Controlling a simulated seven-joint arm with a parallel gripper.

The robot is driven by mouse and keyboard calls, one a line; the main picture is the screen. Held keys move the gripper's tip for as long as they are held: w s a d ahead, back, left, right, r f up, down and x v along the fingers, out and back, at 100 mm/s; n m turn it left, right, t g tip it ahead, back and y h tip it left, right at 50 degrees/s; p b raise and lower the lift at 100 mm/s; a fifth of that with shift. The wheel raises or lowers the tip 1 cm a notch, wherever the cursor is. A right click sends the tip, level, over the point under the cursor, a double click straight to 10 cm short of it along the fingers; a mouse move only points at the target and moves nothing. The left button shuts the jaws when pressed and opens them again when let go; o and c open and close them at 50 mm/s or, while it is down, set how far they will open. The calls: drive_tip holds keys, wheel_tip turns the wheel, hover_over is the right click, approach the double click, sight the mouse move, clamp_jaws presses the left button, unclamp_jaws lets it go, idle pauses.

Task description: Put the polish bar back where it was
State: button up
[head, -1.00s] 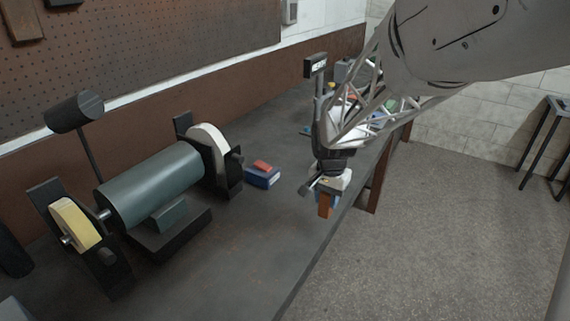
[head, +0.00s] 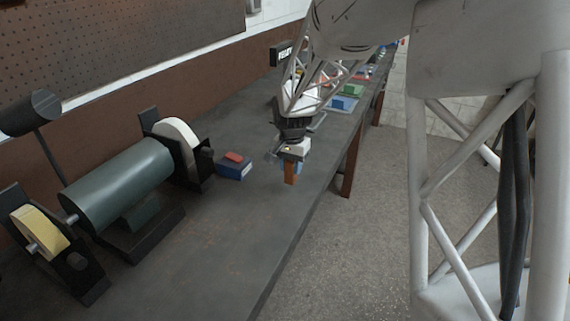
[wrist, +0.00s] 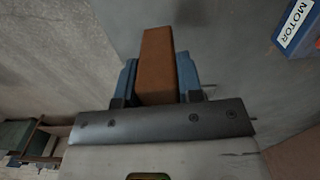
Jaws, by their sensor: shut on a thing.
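My gripper (head: 290,172) is shut on an orange-brown bar (wrist: 160,66), which I take for the polish bar. The bar stands out past the blue fingertips in the wrist view. In the head view the bar (head: 290,178) points down over the front part of the bench, and its lower end appears clear of the top. The exact height is hard to tell. Where the bar was before cannot be told from these frames.
A blue box (head: 235,172) with a red piece on top sits left of my gripper; a blue box marked MOTOR (wrist: 297,28) shows in the wrist view. The bench grinder (head: 118,185) stands further left. A green block (head: 343,103) lies farther along. Bare bench top (head: 215,235) lies in front.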

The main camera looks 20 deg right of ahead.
drive_tip(key=shift+w+d+f, duration=0.1)
drive_tip(key=shift+w+d, duration=0.05)
drive_tip(key=shift+w, duration=0.8)
drive_tip(key=shift+w+d+f, duration=0.1)
drive_tip(key=shift+w, duration=0.85)
drive_tip(key=shift+w+d+f, duration=0.1)
drive_tip(key=shift+w+d, duration=0.05)
drive_tip(key=shift+w, duration=0.8)
drive_tip(key=shift+f, duration=1.7)
drive_tip(key=shift+f, duration=0.1)
drive_tip(key=o, duration=1)
wheel_tip(320, 180, up, 12)
drive_tip(key=shift+r, duration=0.1)
